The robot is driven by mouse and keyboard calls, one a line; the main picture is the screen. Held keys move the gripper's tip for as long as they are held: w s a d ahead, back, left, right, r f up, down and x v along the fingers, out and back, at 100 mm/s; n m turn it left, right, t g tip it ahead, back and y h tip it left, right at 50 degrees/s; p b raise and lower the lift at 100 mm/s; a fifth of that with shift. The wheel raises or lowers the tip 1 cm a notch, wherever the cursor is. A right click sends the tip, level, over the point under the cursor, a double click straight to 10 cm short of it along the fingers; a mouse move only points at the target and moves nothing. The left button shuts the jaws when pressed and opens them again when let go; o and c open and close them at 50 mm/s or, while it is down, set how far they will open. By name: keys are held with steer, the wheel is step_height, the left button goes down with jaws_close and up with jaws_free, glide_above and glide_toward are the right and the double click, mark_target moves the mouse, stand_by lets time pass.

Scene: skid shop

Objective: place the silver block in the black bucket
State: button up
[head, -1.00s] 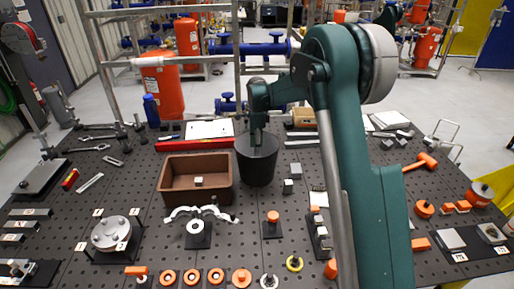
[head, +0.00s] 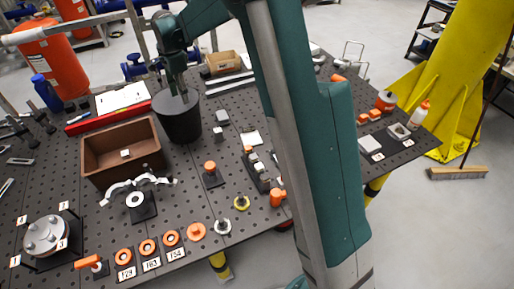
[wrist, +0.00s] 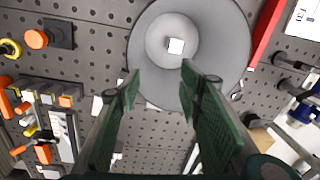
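The black bucket (head: 180,122) stands on the perforated table, to the right of the brown bin. In the wrist view the bucket (wrist: 228,60) appears as a grey round opening seen from above. A small silver block (wrist: 176,46) shows inside it, apparently at the bottom. My gripper (head: 178,90) is over the bucket. In the wrist view its two green fingers (wrist: 159,80) are apart with nothing between them. The block inside the bucket is hidden in the head view.
The brown bin (head: 95,145) holds a small light cube (head: 126,153). Two grey blocks (head: 222,117) sit right of the bucket. A red bar (head: 92,122) lies behind the bin. Orange-topped parts (head: 209,166) and several rings stand in front.

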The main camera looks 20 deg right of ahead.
steer(key=s+d+r+n+t, duration=0.1)
steer(key=s+d+r+n, duration=0.2)
steer(key=s+r, duration=0.35)
steer(key=s+d+r+n+t, duration=0.1)
steer(key=s+d+r+n, duration=0.15)
steer(key=s, duration=0.65)
steer(key=s+d+r+n+t, duration=0.1)
steer(key=s+d+r+n, duration=0.1)
steer(key=s+r, duration=0.45)
steer(key=s+d+f+n+t, duration=0.1)
steer(key=s+f+n, duration=0.1)
steer(key=s, duration=0.6)
steer(key=s+d+f+n+t, duration=0.1)
steer(key=s+d+f+n, duration=0.1)
steer(key=s, duration=0.7)
steer(key=s+d+f+n+t, duration=0.1)
steer(key=s+n, duration=0.3)
steer(key=s, duration=0.5)
steer(key=shift+d+f, duration=0.4)
steer(key=shift+f, duration=0.3)
